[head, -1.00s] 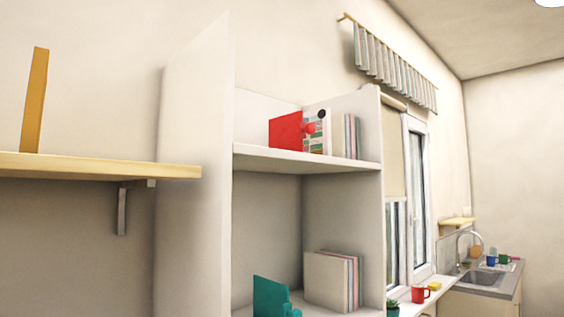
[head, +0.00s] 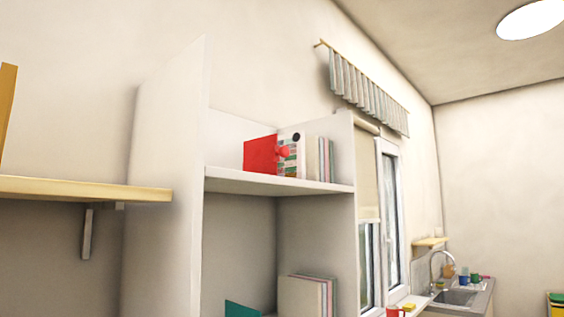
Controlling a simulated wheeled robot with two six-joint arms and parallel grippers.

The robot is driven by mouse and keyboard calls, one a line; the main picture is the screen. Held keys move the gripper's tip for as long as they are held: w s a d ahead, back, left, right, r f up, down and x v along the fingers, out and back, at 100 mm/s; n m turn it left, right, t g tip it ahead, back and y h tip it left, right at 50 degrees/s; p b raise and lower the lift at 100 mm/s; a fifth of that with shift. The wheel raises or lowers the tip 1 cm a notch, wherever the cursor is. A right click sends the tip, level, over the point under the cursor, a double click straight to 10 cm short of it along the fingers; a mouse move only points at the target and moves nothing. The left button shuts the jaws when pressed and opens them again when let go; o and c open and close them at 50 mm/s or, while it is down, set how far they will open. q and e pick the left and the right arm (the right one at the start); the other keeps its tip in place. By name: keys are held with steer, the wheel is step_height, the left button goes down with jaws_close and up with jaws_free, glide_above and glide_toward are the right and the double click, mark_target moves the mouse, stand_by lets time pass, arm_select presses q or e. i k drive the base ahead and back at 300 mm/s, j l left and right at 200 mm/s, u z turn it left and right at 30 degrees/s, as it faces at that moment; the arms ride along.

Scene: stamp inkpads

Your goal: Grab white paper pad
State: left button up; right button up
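I cannot make out a white paper pad for certain in the head view. A white item with a black dot and coloured patches (head: 289,153) stands on the upper shelf between a red item (head: 260,155) and several upright books (head: 319,158). I cannot tell whether it is a pad. Neither of my grippers is in view.
The white shelf unit (head: 165,180) stands at the centre. More books (head: 301,296) and a green item (head: 240,308) are on its lower shelf. A wooden wall shelf (head: 85,189) juts out at left. A red mug (head: 394,311) and a sink (head: 457,297) are at right.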

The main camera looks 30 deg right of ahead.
mark_target(294, 167)
steer(key=l+u, duration=0.45)
steer(key=u, duration=0.3)
steer(key=l+u, duration=0.1)
steer(key=l, duration=0.35)
steer(key=k+l+u, duration=0.1)
steer(key=l, duration=0.35)
steer(key=k+l+u, duration=0.1)
steer(key=l, duration=0.35)
steer(key=k+l+u, duration=0.1)
steer(key=l, duration=0.35)
steer(key=k+l+u, duration=0.1)
steer(key=l, duration=0.35)
steer(key=k, duration=0.05)
